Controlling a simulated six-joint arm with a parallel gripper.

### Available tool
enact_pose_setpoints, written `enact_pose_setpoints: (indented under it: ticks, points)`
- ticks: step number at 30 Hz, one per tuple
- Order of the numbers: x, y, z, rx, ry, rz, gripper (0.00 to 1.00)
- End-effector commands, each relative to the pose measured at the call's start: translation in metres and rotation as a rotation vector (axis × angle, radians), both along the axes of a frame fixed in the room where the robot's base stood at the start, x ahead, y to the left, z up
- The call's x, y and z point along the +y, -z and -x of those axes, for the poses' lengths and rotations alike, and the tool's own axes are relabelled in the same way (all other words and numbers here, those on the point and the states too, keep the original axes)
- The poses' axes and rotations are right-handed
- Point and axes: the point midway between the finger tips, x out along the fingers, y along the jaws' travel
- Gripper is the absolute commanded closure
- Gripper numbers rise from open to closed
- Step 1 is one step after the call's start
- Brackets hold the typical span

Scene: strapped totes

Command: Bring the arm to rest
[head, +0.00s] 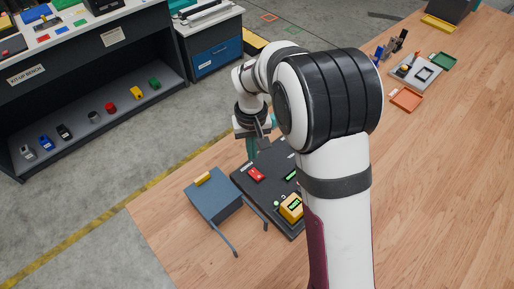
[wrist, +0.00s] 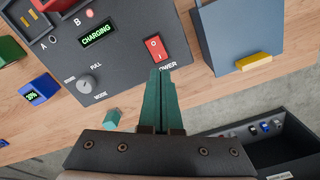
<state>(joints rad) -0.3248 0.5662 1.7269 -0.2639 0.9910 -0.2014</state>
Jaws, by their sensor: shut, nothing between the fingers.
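My gripper (head: 251,150) hangs at the far left edge of the table, over the dark charging panel (head: 242,180). In the wrist view its teal fingers (wrist: 158,73) are shut together with nothing between them. The fingertips appear just below the red power switch (wrist: 155,48); I cannot tell whether they touch the panel. The panel's display (wrist: 99,35) reads "CHARGING". My arm is bent, and its upper links hide part of the panel in the head view.
A yellow block (head: 291,207) sits on the panel. A blue block (wrist: 40,90) and a teal cube (wrist: 112,117) are near it. The table's right side is mostly clear.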

Motion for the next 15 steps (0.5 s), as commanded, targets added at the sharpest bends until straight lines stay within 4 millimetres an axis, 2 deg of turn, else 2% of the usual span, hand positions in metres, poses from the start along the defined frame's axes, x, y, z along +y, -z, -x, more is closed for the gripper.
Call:
enact_pose_setpoints:
  ticks: [4, 5, 7, 8, 9, 11, 12, 15]
  points:
    - [-0.005, -0.008, 0.004, -0.001, 0.018, -0.003, 1.0]
    - [-0.01, -0.016, 0.009, 0.0, 0.041, -0.006, 1.0]
    - [-0.031, -0.046, 0.034, 0.004, 0.132, -0.021, 1.0]
    - [-0.042, -0.061, 0.051, 0.007, 0.184, -0.029, 1.0]
    - [-0.056, -0.08, 0.078, 0.015, 0.262, -0.043, 1.0]
    - [-0.075, -0.1, 0.121, 0.028, 0.378, -0.064, 1.0]
    - [-0.083, -0.109, 0.149, 0.037, 0.452, -0.078, 1.0]
    - [-0.096, -0.116, 0.21, 0.056, 0.604, -0.111, 1.0]
